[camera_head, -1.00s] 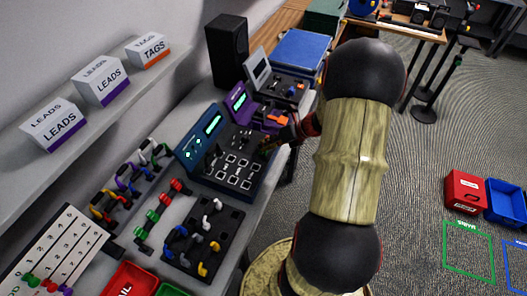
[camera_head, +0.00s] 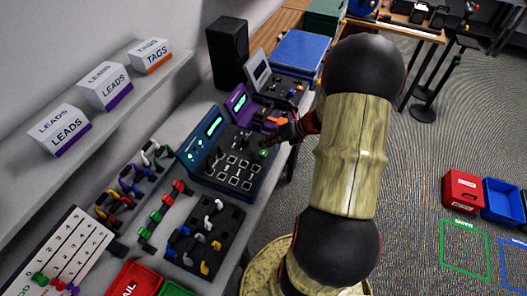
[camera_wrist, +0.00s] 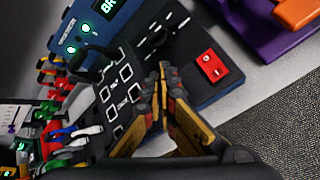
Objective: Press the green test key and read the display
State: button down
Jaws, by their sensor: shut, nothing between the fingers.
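The blue tester (camera_head: 197,140) stands on the bench, with a black panel of white-outlined squares (camera_head: 238,171) before it. Its lit display (camera_head: 214,126) is too small to read in the head view. In the wrist view the display (camera_wrist: 107,6) is cut off by the top edge; letters like "BR" show. A small green key (camera_head: 263,153) sits at the panel's right end. My gripper (camera_head: 268,142) is just beyond the key, seemingly apart from it. In the wrist view my gripper (camera_wrist: 162,72) is shut and empty over the panel; no green key shows there.
A red block (camera_wrist: 211,66) sits on the panel's end. A purple device (camera_head: 238,101) with an orange part stands behind the tester. Colored leads (camera_head: 153,215) and a black lead tray (camera_head: 228,222) lie nearer. A shelf with label boxes (camera_head: 105,87) runs along the left.

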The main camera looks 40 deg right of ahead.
aim_at(265, 152)
jog(key=shift+r+p, duration=1.85)
jog(key=shift+r, duration=0.3)
jog(key=shift+f, duration=0.1)
jog(key=shift+n, duration=0.8)
jog(key=s+a+r+n+g+b, duration=0.1)
jog(key=s+a+r+n+g, duration=0.15)
jog(key=s+a+n, duration=0.45)
jog(key=s+a+r+n+g, duration=0.1)
jog(key=s+a+n+g, duration=0.2)
jog(key=n, duration=0.8)
jog(key=s+a+r+n+t+h+b, duration=0.1)
jog(key=s+a+r+n+h+b, duration=0.1)
jog(key=a+r+n, duration=0.6)
jog(key=s+a+r+n+t+h+b, duration=0.2)
jog(key=a+r+n, duration=0.6)
jog(key=n, duration=0.3)
jog(key=shift+s+a+r+n, duration=0.25)
jog(key=shift+a+n, duration=0.15)
jog(key=shift+a, duration=0.5)
